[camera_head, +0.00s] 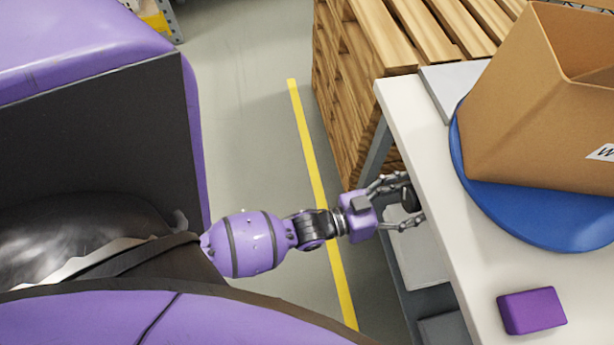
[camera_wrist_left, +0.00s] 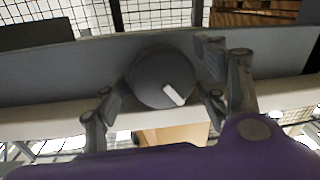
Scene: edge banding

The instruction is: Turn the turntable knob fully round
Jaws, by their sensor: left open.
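The turntable knob (camera_wrist_left: 160,78) is a dark round dial with a white pointer mark, on the front edge of the white table (camera_head: 415,120). In the left wrist view the pointer slants toward the lower right. My left gripper (camera_head: 408,203) is open, its fingers on either side of the knob; in the left wrist view the fingers (camera_wrist_left: 160,98) flank it. I cannot tell whether they touch it. In the head view the knob (camera_head: 409,198) is partly hidden. The blue turntable (camera_head: 560,230) lies on the table. My right gripper is not in view.
An open cardboard box (camera_head: 530,120) stands on the turntable. A purple block (camera_head: 532,311) lies on the table near its front edge. Stacked wooden pallets (camera_head: 345,90) stand behind the table. The floor left of the table is clear, with a yellow line (camera_head: 315,180).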

